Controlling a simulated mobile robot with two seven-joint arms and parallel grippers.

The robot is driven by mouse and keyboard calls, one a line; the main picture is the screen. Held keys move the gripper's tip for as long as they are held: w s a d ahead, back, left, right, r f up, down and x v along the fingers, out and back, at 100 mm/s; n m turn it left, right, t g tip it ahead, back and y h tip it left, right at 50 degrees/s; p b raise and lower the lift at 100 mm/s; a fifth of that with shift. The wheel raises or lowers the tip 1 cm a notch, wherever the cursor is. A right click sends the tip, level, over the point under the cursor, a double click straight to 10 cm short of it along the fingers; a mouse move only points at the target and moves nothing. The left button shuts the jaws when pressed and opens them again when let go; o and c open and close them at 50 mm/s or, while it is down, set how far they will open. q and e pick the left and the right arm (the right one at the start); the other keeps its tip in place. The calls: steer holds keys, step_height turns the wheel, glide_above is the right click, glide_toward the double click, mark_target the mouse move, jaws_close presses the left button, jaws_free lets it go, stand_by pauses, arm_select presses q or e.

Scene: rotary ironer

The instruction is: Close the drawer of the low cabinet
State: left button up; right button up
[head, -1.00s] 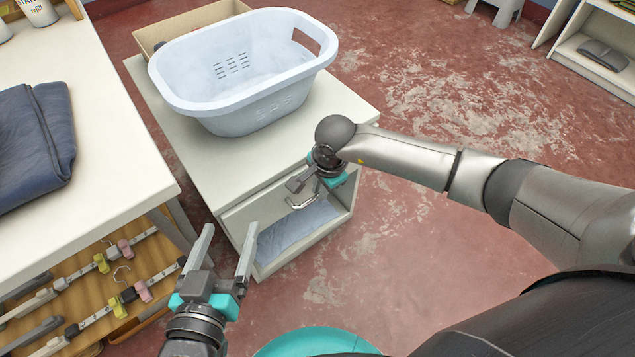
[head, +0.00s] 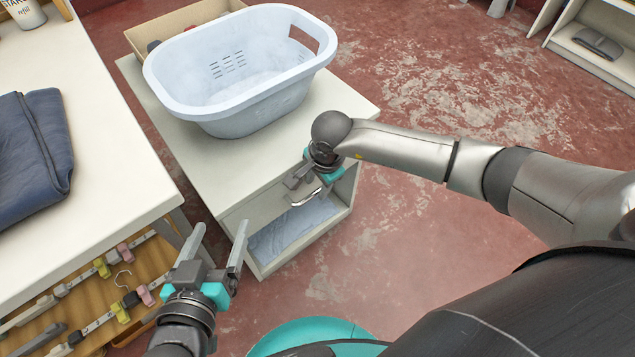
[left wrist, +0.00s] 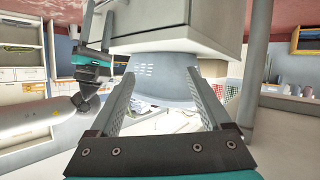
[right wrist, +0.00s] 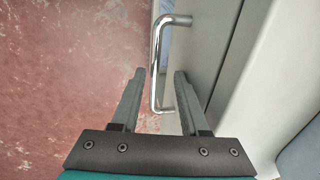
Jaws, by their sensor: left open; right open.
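The low white cabinet (head: 185,152) has a drawer front (head: 262,208) under its top, with a metal handle (head: 306,199). The drawer front looks about flush with the cabinet; any small gap cannot be told. My right gripper (head: 298,182) is open at the handle. In the right wrist view, the handle (right wrist: 156,75) reaches between the open fingers (right wrist: 160,85), beside the drawer front (right wrist: 205,40); I cannot tell whether they touch. My left gripper (head: 217,243) is open and empty, left of and in front of the cabinet. The drawer's inside is hidden.
A pale laundry basket (head: 235,105) and an open box (head: 180,25) stand on the cabinet. Folded blue-grey cloth (head: 290,232) lies in the open compartment below the drawer. A white table (head: 110,165) with dark folded fabric (head: 35,145) is at left.

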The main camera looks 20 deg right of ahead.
steer(key=shift+r, duration=0.1)
steer(key=shift+s+r+p, duration=0.15)
steer(key=shift+r+p, duration=0.2)
steer(key=shift+r, duration=0.05)
arm_select(q)
steer(key=s+a+g+y+p, duration=0.4)
steer(key=s+a+g, duration=0.1)
steer(key=a+g, duration=0.25)
step_height(320, 180, down, 7)
steer(key=s+a+g+p, duration=0.1)
steer(key=p, duration=0.2)
steer(key=shift+a+n, duration=0.25)
steer(key=shift+n, duration=0.05)
arm_select(e)
step_height(320, 180, up, 14)
steer(key=s, duration=0.2)
steer(key=shift+s+d, duration=0.2)
steer(key=shift+d, duration=0.25)
